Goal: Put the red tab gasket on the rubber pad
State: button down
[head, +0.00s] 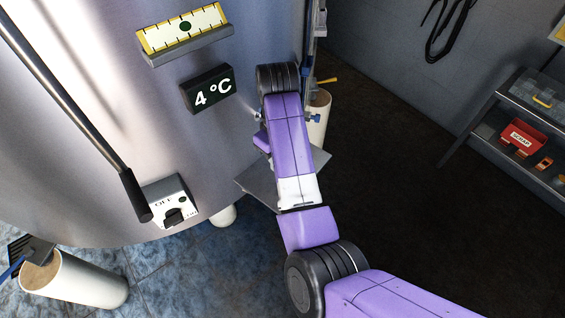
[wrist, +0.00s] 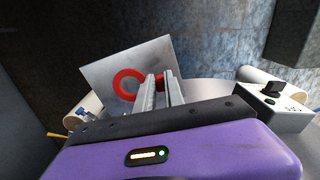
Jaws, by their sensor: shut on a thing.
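The red tab gasket (wrist: 126,82) shows in the wrist view as a red ring with a part reaching right, behind my fingers. My gripper (wrist: 160,76) is shut on it, the ring sticking out left of the fingertips. Behind the gasket is a flat grey plate (wrist: 108,66); I cannot tell the gap between them. In the head view the grey plate (head: 257,186) shows beside and below my arm, which hides the fingers and gasket. I cannot make out a distinct rubber pad in either view.
The steel tank (head: 80,110) fills the left, with a 4 °C display (head: 208,90), a sight gauge (head: 183,30) and an OFF switch box (head: 170,201). A pale cylinder (head: 318,118) stands behind my arm. Open floor lies between.

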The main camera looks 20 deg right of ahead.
notch_tip(320, 180, up, 4)
jog(key=w+n, duration=0.1)
jog(key=w, duration=0.1)
jog(key=f+b, duration=0.2)
jog(key=f, duration=0.5)
jog(key=f+b, duration=0.3)
jog(key=f, duration=0.5)
jog(key=shift+w+a+f+b, duration=0.1)
jog(key=shift+a+f+b, duration=0.1)
jog(key=shift+b, duration=0.15)
jog(key=shift+f, duration=2.35)
jog(key=shift+f, duration=0.15)
jog(key=c, duration=1.4)
grip_release()
jog(key=shift+c, duration=0.2)
